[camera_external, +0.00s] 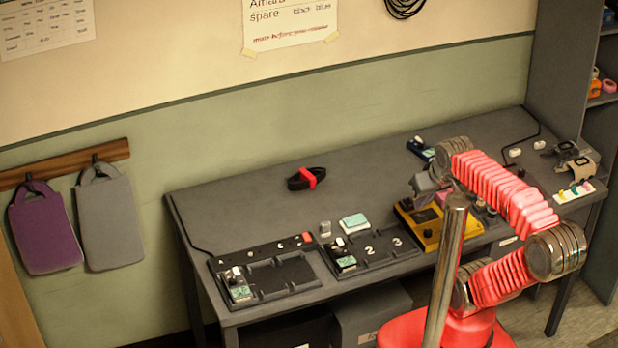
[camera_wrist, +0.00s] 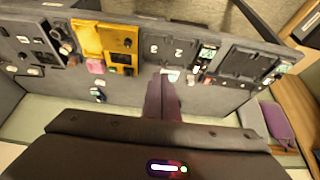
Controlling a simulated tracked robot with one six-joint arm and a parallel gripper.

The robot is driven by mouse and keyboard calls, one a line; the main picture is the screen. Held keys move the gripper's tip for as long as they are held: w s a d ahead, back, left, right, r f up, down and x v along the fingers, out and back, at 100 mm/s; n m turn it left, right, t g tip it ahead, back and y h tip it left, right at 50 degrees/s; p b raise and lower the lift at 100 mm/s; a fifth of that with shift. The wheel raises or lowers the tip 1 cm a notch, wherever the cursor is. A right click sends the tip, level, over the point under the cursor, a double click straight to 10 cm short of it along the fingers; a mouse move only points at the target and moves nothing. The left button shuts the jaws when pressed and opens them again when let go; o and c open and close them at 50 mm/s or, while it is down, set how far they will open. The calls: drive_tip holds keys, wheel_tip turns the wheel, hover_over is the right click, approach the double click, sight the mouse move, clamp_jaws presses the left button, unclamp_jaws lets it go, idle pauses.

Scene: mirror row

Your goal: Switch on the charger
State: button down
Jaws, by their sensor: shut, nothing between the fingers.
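I cannot tell for certain which unit is the charger, as no readable label names it. A yellow box (camera_external: 424,231) with black panels stands mid-table, partly behind my arm; it also shows in the wrist view (camera_wrist: 88,38). Left of it is a dark numbered dock (camera_external: 385,254), also in the wrist view (camera_wrist: 150,50). My gripper (camera_external: 424,188) is above the table behind the yellow box. Its purple fingers (camera_wrist: 163,80) are shut and empty.
A teal-faced module (camera_external: 353,223) lies behind the numbered dock. A black cable with a red band (camera_external: 306,179) lies towards the back. A small blue device (camera_external: 420,147) stands behind the yellow box. Grey shelving (camera_external: 552,70) rises at the right. The back-left tabletop is clear.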

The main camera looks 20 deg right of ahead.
drive_tip(key=m+g+y, duration=0.1)
drive_tip(key=m+y, duration=0.8)
drive_tip(key=m, duration=0.3)
hover_over(307, 237)
drive_tip(key=s+d, duration=0.1)
wheel_tip(307, 237, down, 11)
drive_tip(key=shift+d, duration=0.2)
drive_tip(key=shift+w+f, duration=0.2)
drive_tip(key=shift+f, duration=1.25)
drive_tip(key=shift+w+f, duration=0.2)
drive_tip(key=shift+f, duration=1.25)
drive_tip(key=shift+w+f, duration=0.2)
drive_tip(key=shift+f, duration=1.25)
